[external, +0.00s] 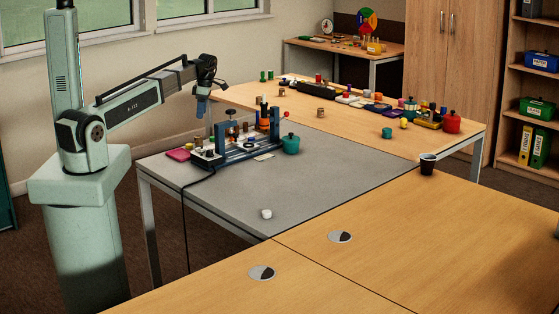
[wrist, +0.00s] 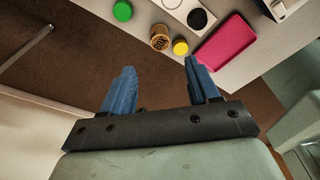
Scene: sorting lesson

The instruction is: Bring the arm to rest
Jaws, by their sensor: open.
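My gripper (external: 202,106) hangs from the raised arm over the back left edge of the grey table (external: 320,185), above the things on it. In the wrist view my gripper (wrist: 160,76) has its two blue fingers spread apart, with nothing between them. Brown floor shows past the fingers, with the table edge beyond. A pink tray (wrist: 225,42), a small labelled brown tin (wrist: 160,39), a yellow round piece (wrist: 180,47) and a green round piece (wrist: 122,11) lie past the fingertips, apart from them.
A blue-framed stand (external: 272,124) with small items and a teal pot (external: 291,144) occupy the grey table's back part. A white piece (external: 266,213) lies near its front. The grey table's middle is clear.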

